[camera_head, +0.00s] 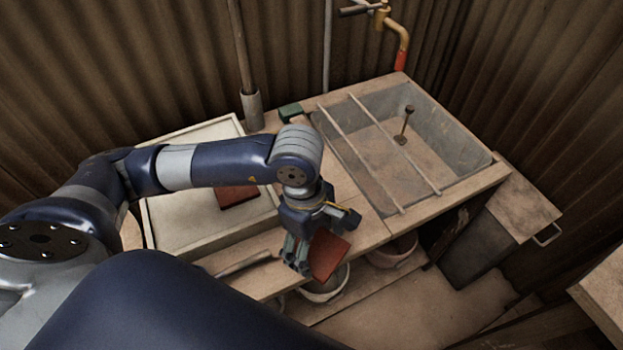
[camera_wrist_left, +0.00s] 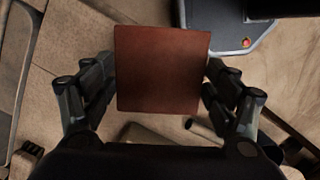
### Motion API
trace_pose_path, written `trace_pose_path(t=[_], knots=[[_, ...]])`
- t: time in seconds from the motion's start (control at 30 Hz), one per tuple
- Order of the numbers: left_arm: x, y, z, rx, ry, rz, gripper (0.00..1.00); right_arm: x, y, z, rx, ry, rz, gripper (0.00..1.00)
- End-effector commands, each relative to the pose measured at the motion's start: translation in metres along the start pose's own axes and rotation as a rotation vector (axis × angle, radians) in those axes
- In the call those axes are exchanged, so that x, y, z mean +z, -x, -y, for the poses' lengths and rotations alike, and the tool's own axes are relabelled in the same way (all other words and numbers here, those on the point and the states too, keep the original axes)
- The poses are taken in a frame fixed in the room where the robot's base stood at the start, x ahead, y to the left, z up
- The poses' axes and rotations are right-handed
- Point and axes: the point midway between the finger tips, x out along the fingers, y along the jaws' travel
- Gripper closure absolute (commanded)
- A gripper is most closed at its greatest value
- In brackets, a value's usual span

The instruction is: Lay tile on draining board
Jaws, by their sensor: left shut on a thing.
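My left gripper (camera_head: 322,240) is shut on a square reddish-brown tile (camera_head: 329,256). It holds the tile over the front edge of the wooden counter. In the left wrist view the tile (camera_wrist_left: 162,70) sits between the two fingers, gripped by its opposite sides. The pale draining board (camera_head: 180,228) with a raised rim lies on the counter to the left of the gripper. A second red tile (camera_head: 238,195) lies on it, partly hidden behind my left arm. My right gripper is not in view.
A grey sink (camera_head: 440,140) with two rods across it stands right of the gripper. A dark green block (camera_head: 290,112) lies behind my arm. Buckets (camera_head: 325,285) stand below the counter's front edge. The draining board's front left part is bare.

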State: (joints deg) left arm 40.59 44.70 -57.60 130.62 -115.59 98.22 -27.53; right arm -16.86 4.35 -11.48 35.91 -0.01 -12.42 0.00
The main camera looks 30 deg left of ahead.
Motion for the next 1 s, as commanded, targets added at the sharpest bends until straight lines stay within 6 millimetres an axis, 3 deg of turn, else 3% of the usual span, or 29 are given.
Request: trace_pose_path(t=[0.4,0.7,0.83,1.0], knots=[[0.045,-0.023,0.022,0.116,0.774,0.005,0.68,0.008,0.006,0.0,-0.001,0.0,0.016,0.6],[0.058,-0.027,0.028,0.16,1.055,0.001,0.68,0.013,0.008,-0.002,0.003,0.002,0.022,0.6],[0.049,-0.028,0.013,0.167,1.08,-0.001,0.68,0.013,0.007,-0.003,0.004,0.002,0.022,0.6],[0.025,-0.029,-0.025,0.167,1.081,-0.002,0.68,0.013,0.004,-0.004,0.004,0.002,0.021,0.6]])
